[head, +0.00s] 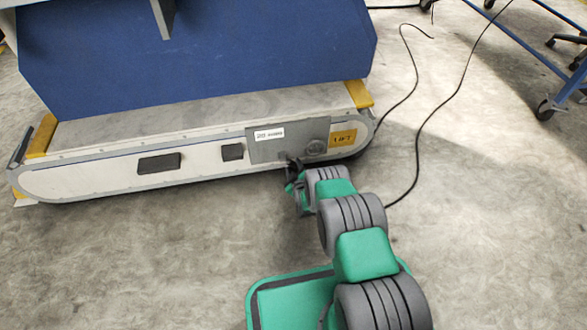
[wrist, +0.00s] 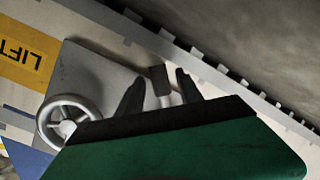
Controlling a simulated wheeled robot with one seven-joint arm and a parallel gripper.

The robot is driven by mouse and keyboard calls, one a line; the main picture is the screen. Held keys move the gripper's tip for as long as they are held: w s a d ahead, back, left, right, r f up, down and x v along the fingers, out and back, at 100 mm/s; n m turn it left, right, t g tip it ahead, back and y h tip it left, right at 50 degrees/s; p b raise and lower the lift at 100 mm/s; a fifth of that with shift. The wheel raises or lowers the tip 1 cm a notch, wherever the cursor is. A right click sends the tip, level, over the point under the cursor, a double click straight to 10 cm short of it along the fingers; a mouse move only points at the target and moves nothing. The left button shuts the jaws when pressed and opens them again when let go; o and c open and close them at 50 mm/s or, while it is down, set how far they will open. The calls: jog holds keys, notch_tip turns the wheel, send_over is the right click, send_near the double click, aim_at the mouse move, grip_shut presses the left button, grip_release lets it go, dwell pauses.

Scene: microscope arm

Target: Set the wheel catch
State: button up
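A grey handwheel (head: 315,147) is on the grey panel (head: 262,152) low on the side of the machine base. In the wrist view the wheel (wrist: 68,121) is at the left, with a round rim and spokes. A small dark-tipped lever (wrist: 160,80), which looks like the catch, sticks out from the panel (wrist: 100,75) beside the wheel. My gripper (wrist: 160,90) is open, with its two dark fingers apart and the lever showing between them. Whether they touch it cannot be told. In the head view my gripper (head: 291,163) is at the panel's lower edge and hides the lever.
A yellow LIFT label (head: 343,138) is right of the wheel. Dark covers (head: 159,163) sit further left on the base. Black cables (head: 418,130) lie on the floor to the right, near a blue wheeled frame (head: 550,105). Open floor (head: 130,260) lies at front left.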

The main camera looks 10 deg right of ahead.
grip_shut()
dwell(1.2)
